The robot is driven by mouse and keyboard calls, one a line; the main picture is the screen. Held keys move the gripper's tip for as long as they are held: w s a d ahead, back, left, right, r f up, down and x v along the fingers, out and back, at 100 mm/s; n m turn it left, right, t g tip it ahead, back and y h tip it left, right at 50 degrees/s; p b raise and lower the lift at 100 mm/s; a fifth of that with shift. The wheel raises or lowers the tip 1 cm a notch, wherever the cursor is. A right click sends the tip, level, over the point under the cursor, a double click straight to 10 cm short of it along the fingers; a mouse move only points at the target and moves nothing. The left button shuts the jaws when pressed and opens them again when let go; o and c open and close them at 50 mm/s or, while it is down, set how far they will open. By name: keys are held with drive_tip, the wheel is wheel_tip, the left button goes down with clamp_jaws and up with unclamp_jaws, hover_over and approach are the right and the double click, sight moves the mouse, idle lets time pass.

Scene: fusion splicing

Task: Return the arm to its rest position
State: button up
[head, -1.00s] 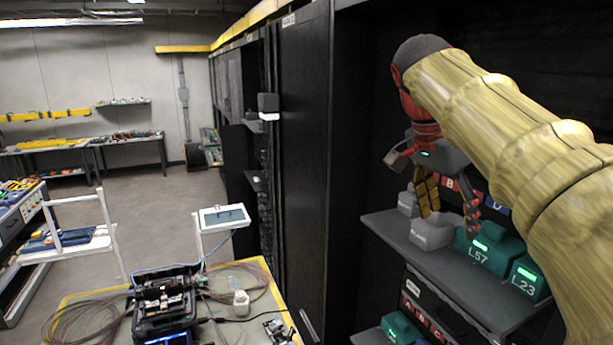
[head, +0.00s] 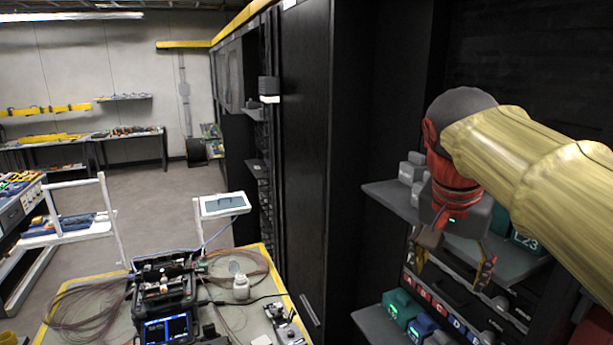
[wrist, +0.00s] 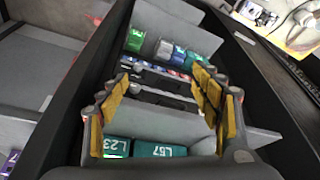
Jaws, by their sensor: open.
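My gripper (head: 453,268) is open and empty in the head view, at the end of my yellow arm with its red wrist. It points downward in front of the cabinet shelves, with its fingers below the edge of the upper shelf (head: 388,199). In the wrist view my gripper (wrist: 161,82) shows its two yellow-padded fingers spread apart with nothing between them. The teal boxes L23 (wrist: 117,147) and L57 (wrist: 160,151) stand on the upper shelf just beyond the fingers in that view.
A lower shelf (head: 370,318) holds a teal box (head: 400,306) and a blue box (head: 422,327). The dark cabinet wall (head: 300,150) stands left of my arm. A yellow-edged worktable with a black splicer (head: 163,305) and loose cables is at lower left. Open floor lies beyond.

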drive_tip(key=s+a+f+n+y+b, duration=0.1)
drive_tip(key=s+f+b, duration=0.4)
drive_tip(key=f, duration=0.7)
drive_tip(key=s+a+f+n+t+y+b, duration=0.1)
drive_tip(key=s+f+n+b, duration=0.3)
drive_tip(key=f, duration=0.8)
drive_tip(key=s+a+f+n+t+b, duration=0.1)
drive_tip(key=s+f+b, duration=0.4)
drive_tip(key=f, duration=0.8)
drive_tip(key=shift+s+a+n+y+b, duration=0.4)
drive_tip(key=shift+s+a+n, duration=0.4)
drive_tip(key=shift+n, duration=0.4)
